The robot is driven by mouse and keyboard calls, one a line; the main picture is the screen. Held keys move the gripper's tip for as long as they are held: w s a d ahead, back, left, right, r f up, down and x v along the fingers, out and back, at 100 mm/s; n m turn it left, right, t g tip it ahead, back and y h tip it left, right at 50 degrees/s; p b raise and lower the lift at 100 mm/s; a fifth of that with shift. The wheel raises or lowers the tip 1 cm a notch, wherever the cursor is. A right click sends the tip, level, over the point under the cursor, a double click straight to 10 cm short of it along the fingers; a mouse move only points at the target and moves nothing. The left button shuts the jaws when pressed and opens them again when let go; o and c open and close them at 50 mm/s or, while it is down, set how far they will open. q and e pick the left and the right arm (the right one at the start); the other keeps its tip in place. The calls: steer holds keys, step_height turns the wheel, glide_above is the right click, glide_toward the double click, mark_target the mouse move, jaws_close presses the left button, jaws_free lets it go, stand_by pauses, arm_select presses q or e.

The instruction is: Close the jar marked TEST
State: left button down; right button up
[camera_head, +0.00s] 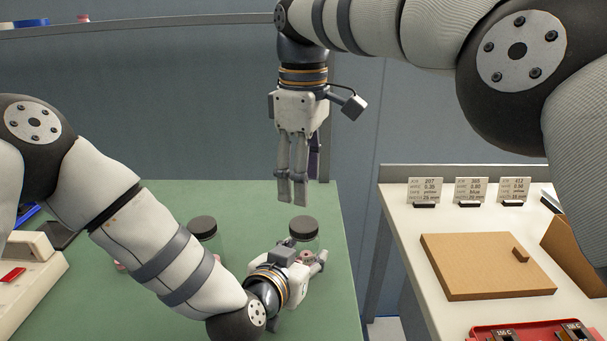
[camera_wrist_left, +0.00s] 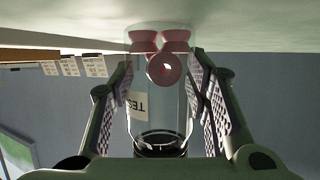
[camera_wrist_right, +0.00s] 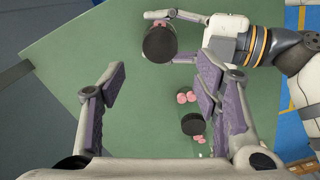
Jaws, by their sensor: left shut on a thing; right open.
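The jar marked TEST (camera_wrist_left: 158,110) is clear glass with pink spools inside. Its label appears upside down in the left wrist view. My left gripper (camera_head: 314,262) is shut around this jar, one finger on each side. A dark round lid (camera_head: 303,227) is on top of the jar in the head view, and it also shows in the right wrist view (camera_wrist_right: 160,43). I cannot tell whether the lid is fully seated. My right gripper (camera_head: 291,203) is open and empty, pointing down above and slightly left of the lid, apart from it.
A second dark-lidded jar (camera_head: 203,228) stands on the green mat (camera_head: 180,195), left of the held jar. A white machine (camera_head: 28,275) is at the left. The right table (camera_head: 400,225) holds label cards, a brown board (camera_head: 485,265) and a red tray (camera_head: 530,328).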

mark_target(303, 224)
step_height(303, 224, down, 8)
stand_by(0.5)
steer(key=c, duration=1.2)
steer(key=shift+m, duration=0.9)
steer(key=o, duration=1.3)
steer(key=shift+c, duration=0.2)
